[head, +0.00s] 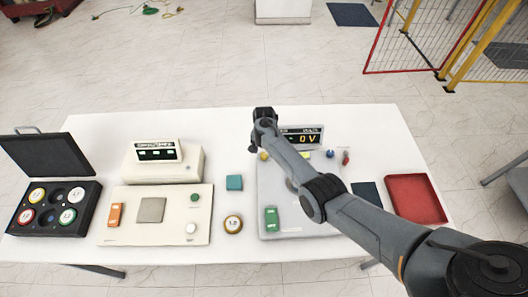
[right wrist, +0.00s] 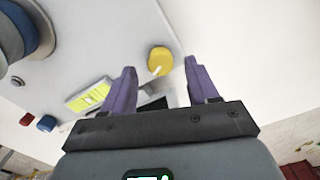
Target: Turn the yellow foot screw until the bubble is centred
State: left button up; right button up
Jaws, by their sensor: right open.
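The yellow foot screw (right wrist: 158,61) is a round knob with a white mark. It sits at the edge of the pale panel, and it also shows in the head view (head: 264,156) near the panel's far left corner. My right gripper (right wrist: 160,65) is open, its purple fingers apart on either side of the screw's line, with the screw just ahead between the tips. I see no clear contact. A yellow-green rectangular part (right wrist: 88,96) lies on the panel; I cannot make out a bubble in it. My left gripper is not in view.
A display reading "0 V" (head: 308,139) stands at the panel's back. Blue (head: 330,154) and red (head: 346,157) knobs are to the right. A green block (head: 271,220) lies on the panel.

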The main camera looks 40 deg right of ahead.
aim_at(265, 156)
notch_tip(265, 156, up, 8)
jog(key=shift+r+p, duration=0.15)
jog(key=shift+p, duration=0.2)
dwell(0.4)
jog(key=s+a+n+t+h+p, duration=0.1)
jog(key=s+a+n+p, duration=0.25)
jog(key=s, duration=0.45)
jog(key=s+a+n+t+p, duration=0.15)
jog(key=s+a+n, duration=0.25)
jog(key=s, duration=0.4)
jog(key=s+a+r+n+p, duration=0.2)
jog(key=s+a+r+n, duration=0.1)
jog(key=s, duration=0.6)
jog(key=s+a+r+n+t+y+p, duration=0.1)
jog(key=s+a+r+n+p, duration=0.1)
jog(key=s+a+r, duration=0.4)
jog(key=s+r+n, duration=0.1)
jog(key=s+r, duration=0.1)
jog(key=s, duration=0.1)
jog(key=shift+s+a+r+p, duration=0.15)
jog(key=shift+s+p, duration=0.1)
jog(key=shift+p, duration=0.05)
